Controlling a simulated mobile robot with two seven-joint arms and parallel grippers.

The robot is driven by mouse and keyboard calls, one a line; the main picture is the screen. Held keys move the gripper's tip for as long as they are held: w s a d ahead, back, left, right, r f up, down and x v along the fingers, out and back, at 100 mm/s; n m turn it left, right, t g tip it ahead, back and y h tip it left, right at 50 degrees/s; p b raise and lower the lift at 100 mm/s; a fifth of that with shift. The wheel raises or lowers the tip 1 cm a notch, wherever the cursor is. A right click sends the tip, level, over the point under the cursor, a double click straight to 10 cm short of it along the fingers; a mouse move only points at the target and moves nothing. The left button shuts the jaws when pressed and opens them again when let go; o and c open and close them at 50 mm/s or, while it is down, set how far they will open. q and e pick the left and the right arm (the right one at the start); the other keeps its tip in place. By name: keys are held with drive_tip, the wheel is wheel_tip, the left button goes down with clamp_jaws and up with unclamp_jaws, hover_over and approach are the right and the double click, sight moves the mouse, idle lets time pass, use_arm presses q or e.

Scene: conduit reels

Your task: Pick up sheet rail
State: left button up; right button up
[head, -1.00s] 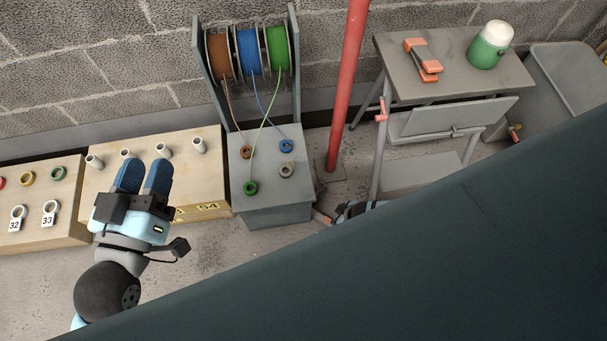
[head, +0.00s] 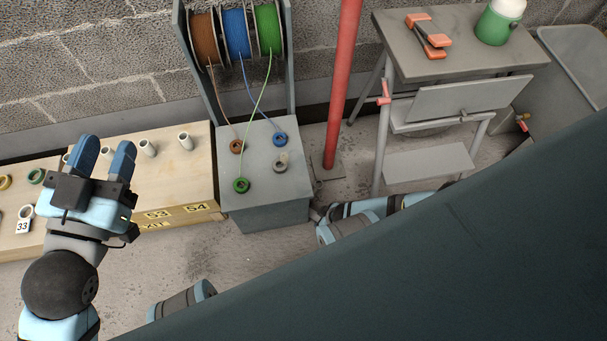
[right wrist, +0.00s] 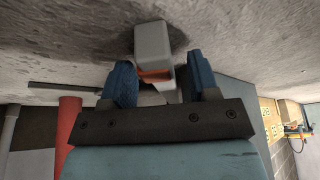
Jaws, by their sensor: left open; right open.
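No part is labelled as the sheet rail, so I cannot tell for certain which thing it is. In the right wrist view a grey block (right wrist: 153,42) with an orange part lies at the floor, just beyond and partly between my right gripper's fingers. My right gripper (right wrist: 162,78) is open, its blue fingers apart. In the head view the right arm is low beside the grey cabinet; its fingertips are not clear. My left gripper (head: 104,150) is open and empty over the wooden box at the left.
The grey cabinet (head: 262,212) carries brown, blue and green wire reels (head: 237,34). A red pole (head: 342,85) stands beside it. The grey table (head: 460,63) holds a green and white container (head: 499,22). A wooden box (head: 185,185) carries several pale posts. A dark surface covers the lower right.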

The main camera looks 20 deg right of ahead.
clamp_jaws()
idle(0.3)
